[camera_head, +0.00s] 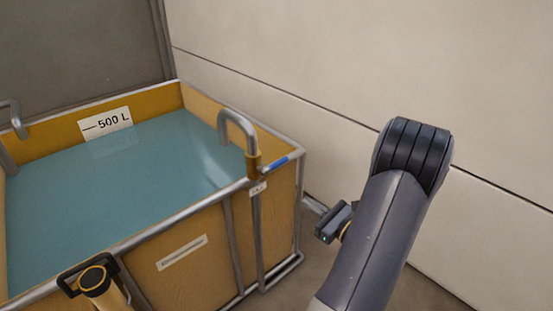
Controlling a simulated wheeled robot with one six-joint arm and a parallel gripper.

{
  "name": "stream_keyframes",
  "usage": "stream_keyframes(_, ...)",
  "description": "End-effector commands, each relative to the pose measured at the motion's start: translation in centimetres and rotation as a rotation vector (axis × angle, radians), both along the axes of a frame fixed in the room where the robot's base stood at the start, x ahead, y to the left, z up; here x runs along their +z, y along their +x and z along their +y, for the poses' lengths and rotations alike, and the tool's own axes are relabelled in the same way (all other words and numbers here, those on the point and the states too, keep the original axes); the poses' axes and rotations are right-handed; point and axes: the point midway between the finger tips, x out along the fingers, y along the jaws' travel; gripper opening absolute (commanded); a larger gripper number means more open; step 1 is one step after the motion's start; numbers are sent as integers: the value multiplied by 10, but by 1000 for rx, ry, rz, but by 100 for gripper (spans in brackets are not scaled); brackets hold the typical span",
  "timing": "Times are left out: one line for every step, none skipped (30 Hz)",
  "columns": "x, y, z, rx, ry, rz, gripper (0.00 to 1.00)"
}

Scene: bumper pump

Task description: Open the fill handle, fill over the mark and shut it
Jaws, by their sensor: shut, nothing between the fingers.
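The fill handle (277,163) has a blue grip. It sticks out to the right from the brass valve at the foot of a bent grey fill pipe (235,118) on the tank's right corner. No stream of water shows at the pipe's mouth. The mark is a black dash on the white "500 L" plate (107,122) on the tank's back wall. The water surface (120,190) meets that wall just below the plate, under the dash. My gripper (330,224) is shut and empty, right of the tank and lower than the handle, apart from both.
The yellow tank (190,260) has a grey metal frame and rim. A second bent pipe (10,115) stands at the left edge. A black and brass round fitting (93,278) shows at lower left. A pale wall (480,70) stands behind my arm.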

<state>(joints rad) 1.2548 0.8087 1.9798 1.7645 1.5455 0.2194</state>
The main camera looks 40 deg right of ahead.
Motion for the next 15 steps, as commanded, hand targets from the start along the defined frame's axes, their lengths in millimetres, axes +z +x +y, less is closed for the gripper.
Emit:
stream_keyframes(-2,-7,-6,-24,28,0,0)
stream_keyframes(-3,-8,-8,-31,40,0,0)
stream_keyframes(-3,-10,-10,-38,51,-1,0)
stream_keyframes(-3,-10,-11,-42,56,-1,0)
stream_keyframes(-3,-9,-11,-43,59,0,0)
stream_keyframes(-4,-7,-11,-42,60,0,0)
stream_keyframes(-4,-4,-10,-41,59,0,0)
stream_keyframes(-4,-1,-10,-40,58,0,0)
stream_keyframes(-4,4,-9,-40,57,1,0)
stream_keyframes(-4,8,-9,-38,57,1,0)
stream_keyframes(-3,13,-8,-38,57,0,0)
stream_keyframes(-3,19,-7,-36,57,-1,0)
stream_keyframes(-3,25,-7,-36,56,0,0)
stream_keyframes(-3,31,-6,-36,55,0,0)
stream_keyframes(-2,38,-6,-36,55,-1,0)
